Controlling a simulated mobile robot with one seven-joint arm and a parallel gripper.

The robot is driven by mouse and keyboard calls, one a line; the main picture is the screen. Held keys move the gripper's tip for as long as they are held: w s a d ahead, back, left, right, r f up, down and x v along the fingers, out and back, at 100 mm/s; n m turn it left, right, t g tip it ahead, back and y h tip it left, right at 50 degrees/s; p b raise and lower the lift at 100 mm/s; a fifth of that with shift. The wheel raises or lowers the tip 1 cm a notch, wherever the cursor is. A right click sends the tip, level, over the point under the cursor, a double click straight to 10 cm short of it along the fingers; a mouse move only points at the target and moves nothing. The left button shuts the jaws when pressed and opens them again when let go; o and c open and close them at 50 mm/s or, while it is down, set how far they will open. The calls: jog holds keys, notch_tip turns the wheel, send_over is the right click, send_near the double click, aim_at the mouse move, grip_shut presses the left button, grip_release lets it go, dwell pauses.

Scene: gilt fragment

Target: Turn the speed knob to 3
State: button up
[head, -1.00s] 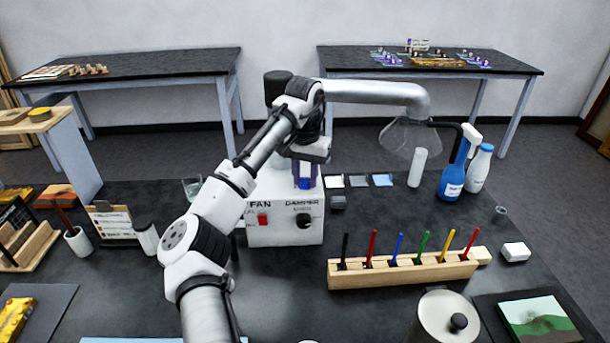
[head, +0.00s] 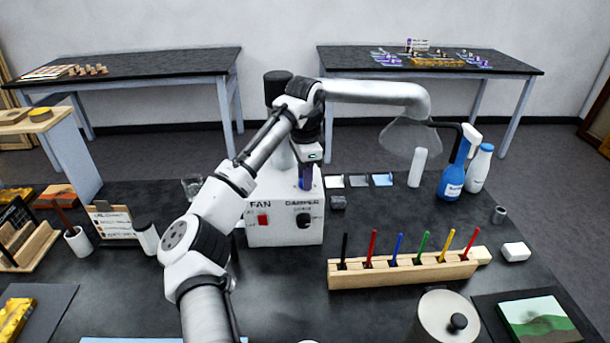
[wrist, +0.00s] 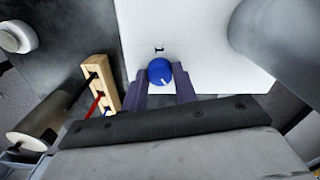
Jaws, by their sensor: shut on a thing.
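The blue speed knob (wrist: 159,71) sits on top of the white fan box (head: 262,232). A short white mark shows on the knob, toward the lower right in the wrist view. A printed "1" stands just above the knob there; other numbers are hidden or out of view. My gripper (wrist: 160,78) has its two purple-grey fingers on either side of the knob, shut on it. In the head view my gripper (head: 305,180) points down at the box top, and the knob is mostly hidden by the fingers.
The box front has a red FAN switch (head: 263,219) and a black DAMPER knob (head: 303,221). A grey duct (head: 375,92) rises behind the box to a clear hood (head: 405,140). A wooden rack (head: 405,271) of coloured sticks stands to the front right.

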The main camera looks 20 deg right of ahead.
jog(key=m, duration=0.7)
jog(key=shift+r, duration=0.15)
dwell(0.6)
jog(key=o, duration=1)
jog(key=shift+c, duration=0.2)
notch_tip(320, 180, up, 14)
jog(key=shift+b, duration=0.35)
jog(key=shift+f, duration=0.2)
